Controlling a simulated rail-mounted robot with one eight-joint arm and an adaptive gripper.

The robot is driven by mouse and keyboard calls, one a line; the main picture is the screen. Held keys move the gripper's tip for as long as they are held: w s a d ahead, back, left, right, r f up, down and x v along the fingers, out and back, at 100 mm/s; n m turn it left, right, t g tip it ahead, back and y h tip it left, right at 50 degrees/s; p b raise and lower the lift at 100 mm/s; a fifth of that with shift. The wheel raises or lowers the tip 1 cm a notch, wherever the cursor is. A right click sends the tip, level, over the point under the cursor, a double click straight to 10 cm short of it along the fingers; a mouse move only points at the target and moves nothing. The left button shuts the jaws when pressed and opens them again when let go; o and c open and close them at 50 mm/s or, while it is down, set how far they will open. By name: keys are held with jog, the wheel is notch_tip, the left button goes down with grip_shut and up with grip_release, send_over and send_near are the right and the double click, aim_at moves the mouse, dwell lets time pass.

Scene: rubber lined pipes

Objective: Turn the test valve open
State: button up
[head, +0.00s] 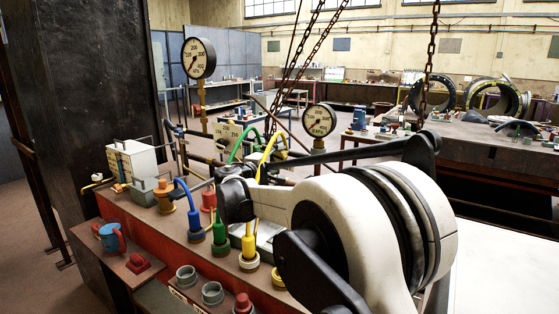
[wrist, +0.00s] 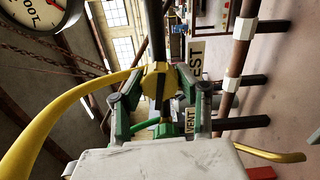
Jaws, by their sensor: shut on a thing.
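In the wrist view my gripper (wrist: 159,88) has its green and grey fingers on either side of a yellow piece with a dark stripe, the test valve handle (wrist: 157,79). The fingers are closed on it. A label ending in "EST" (wrist: 196,75) is just right of the handle, and a "VENT" label (wrist: 190,122) is lower down. The pale gripper body covers the bottom of the view. In the head view my white and black arm reaches over the bench and hides the fingers and the handle. How far the valve is turned cannot be told.
A yellow hose (wrist: 42,105) curves close by my gripper. Pressure gauges (head: 199,58) (head: 319,119) stand behind the red bench (head: 150,219). Blue, green and yellow hose connectors (head: 249,246) crowd its top. Chains (head: 431,55) hang behind the arm. A grey box (head: 131,163) sits at left.

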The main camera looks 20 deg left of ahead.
jog(key=shift+n, duration=1.1)
jog(key=o, duration=1.2)
jog(key=shift+c, duration=0.2)
jog(key=shift+s, duration=0.1)
jog(key=v, duration=1.2)
